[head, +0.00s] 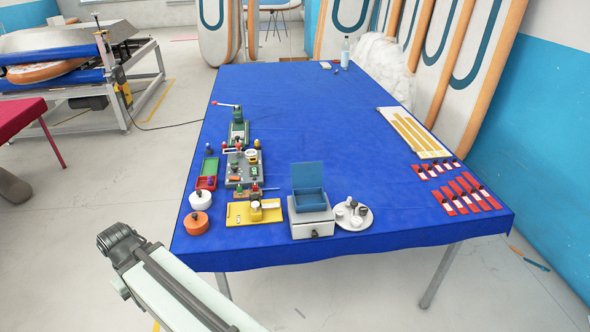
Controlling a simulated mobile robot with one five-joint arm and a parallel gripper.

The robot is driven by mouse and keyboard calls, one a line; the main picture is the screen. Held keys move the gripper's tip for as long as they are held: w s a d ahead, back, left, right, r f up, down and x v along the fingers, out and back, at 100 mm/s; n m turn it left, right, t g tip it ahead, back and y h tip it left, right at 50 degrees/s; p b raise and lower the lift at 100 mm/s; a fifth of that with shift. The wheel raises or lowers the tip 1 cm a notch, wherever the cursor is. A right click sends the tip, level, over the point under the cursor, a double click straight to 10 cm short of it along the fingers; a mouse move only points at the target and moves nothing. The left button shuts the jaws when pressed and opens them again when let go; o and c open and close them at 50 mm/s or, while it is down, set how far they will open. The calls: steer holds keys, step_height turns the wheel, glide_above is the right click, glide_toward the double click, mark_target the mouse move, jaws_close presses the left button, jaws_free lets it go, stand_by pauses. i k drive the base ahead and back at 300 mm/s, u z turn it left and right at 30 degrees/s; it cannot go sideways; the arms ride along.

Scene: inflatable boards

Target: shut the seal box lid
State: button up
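The seal box (309,202) is a small blue open-topped box. It sits on a white block with a small drawer near the front edge of the blue table. Its blue lid (308,175) stands upright at the back of the box, so the box is open. The inside looks empty from here, though it is small. Part of my arm shows at the lower left, in front of the table. My gripper is not in view.
A round plate (354,216) with small items stands just right of the box. A yellow tray (242,213) lies just left, with orange (197,223) and white (200,200) round pots beyond. Red tags (468,195) lie at the right. The table's far middle is clear.

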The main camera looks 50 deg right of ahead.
mark_target(305, 175)
steer(key=u, duration=0.05)
steer(key=i, duration=5.95)
steer(key=z, duration=5.05)
steer(key=i, duration=1.9)
steer(key=z, duration=0.05)
